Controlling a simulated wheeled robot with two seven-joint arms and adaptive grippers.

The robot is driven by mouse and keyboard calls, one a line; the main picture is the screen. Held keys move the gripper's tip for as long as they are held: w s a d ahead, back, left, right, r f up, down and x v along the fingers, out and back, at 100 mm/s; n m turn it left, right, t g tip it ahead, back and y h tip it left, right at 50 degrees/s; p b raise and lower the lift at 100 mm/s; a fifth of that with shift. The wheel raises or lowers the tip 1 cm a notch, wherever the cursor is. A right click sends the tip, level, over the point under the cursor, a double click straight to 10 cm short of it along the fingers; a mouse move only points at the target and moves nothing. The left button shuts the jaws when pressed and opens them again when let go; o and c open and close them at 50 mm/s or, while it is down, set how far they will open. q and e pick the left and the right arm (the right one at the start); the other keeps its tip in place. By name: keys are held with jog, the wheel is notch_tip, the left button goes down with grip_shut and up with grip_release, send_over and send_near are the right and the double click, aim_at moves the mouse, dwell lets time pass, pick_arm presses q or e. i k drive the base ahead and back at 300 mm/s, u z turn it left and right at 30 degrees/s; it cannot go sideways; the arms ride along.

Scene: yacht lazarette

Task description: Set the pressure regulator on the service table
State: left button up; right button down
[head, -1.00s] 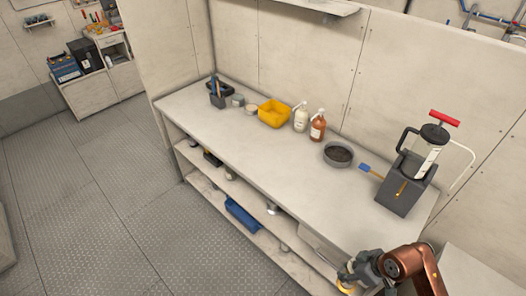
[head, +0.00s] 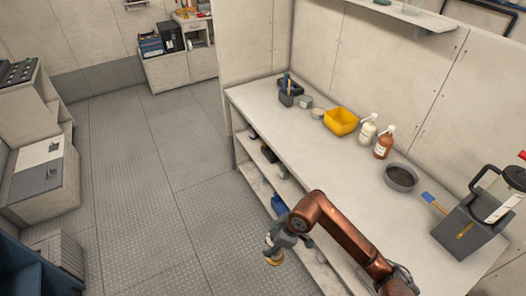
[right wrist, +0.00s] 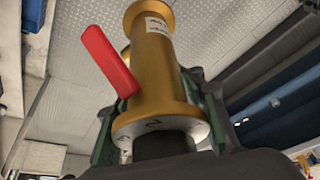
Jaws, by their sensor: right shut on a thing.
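My right gripper (head: 279,248) is shut on a brass-coloured fitting (head: 274,259), which looks like the pressure regulator. In the right wrist view the fitting (right wrist: 156,75) has a cylindrical body with flanged ends, a red lever (right wrist: 108,60), a small white label and a pale ring with markings. The green-edged fingers stand on both sides of its lower end. In the head view the gripper is beyond the front edge of the long pale table (head: 345,190), over the floor. I cannot tell whether this is the service table. My left gripper is not in view.
On the table stand a yellow bin (head: 341,121), two pump bottles (head: 384,143), a grey bowl (head: 401,177) and a grey box with a clear cylinder (head: 468,232). Open floor (head: 150,190) lies left of the table. White cabinets (head: 45,175) stand at the far left.

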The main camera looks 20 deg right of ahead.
aim_at(351, 189)
jog(key=u, duration=0.5)
jog(key=i, duration=3.15)
jog(key=z, duration=3.5)
jog(key=i, duration=0.5)
jog(key=u, duration=0.05)
